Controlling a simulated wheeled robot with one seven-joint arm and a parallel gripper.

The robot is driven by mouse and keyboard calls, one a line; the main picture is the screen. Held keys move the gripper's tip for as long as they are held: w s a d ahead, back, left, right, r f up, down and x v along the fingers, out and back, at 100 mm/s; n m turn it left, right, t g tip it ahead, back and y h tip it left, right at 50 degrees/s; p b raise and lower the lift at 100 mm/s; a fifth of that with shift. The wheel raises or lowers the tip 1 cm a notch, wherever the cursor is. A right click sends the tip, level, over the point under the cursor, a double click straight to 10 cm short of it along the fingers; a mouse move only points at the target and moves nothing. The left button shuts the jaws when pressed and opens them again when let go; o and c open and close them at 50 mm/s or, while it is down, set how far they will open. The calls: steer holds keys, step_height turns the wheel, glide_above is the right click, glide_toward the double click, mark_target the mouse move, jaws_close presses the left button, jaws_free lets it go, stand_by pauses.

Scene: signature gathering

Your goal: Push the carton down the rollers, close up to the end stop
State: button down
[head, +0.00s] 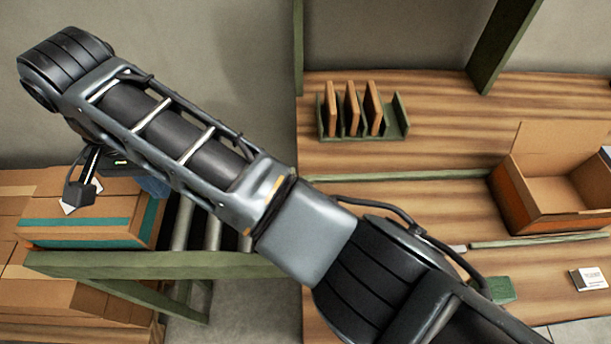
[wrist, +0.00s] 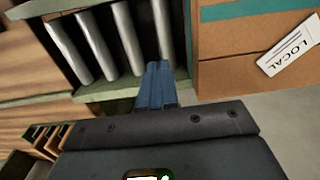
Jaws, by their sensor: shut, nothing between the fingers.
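The carton (head: 75,228) is brown with a teal stripe and sits on the rollers (head: 213,232) at the left of the head view. In the wrist view the carton (wrist: 235,72) is at the upper right, with a white LOCAL label, and bare rollers (wrist: 93,40) show at the upper left. My gripper (head: 153,186) has its blue fingers shut and empty, at the carton's right side in the head view. In the wrist view the fingers (wrist: 157,85) point at the roller frame, with a narrow gap to the carton. My arm hides part of the rollers. I cannot make out the end stop.
A green rail (head: 150,264) edges the rollers. More brown cartons (head: 70,300) are stacked below at the left. A wooden bench (head: 440,130) on the right holds a green rack (head: 402,125) with upright slabs, an open box (head: 560,225) and a small white card (head: 589,279).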

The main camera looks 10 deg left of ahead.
steer(key=shift+r, duration=2.8)
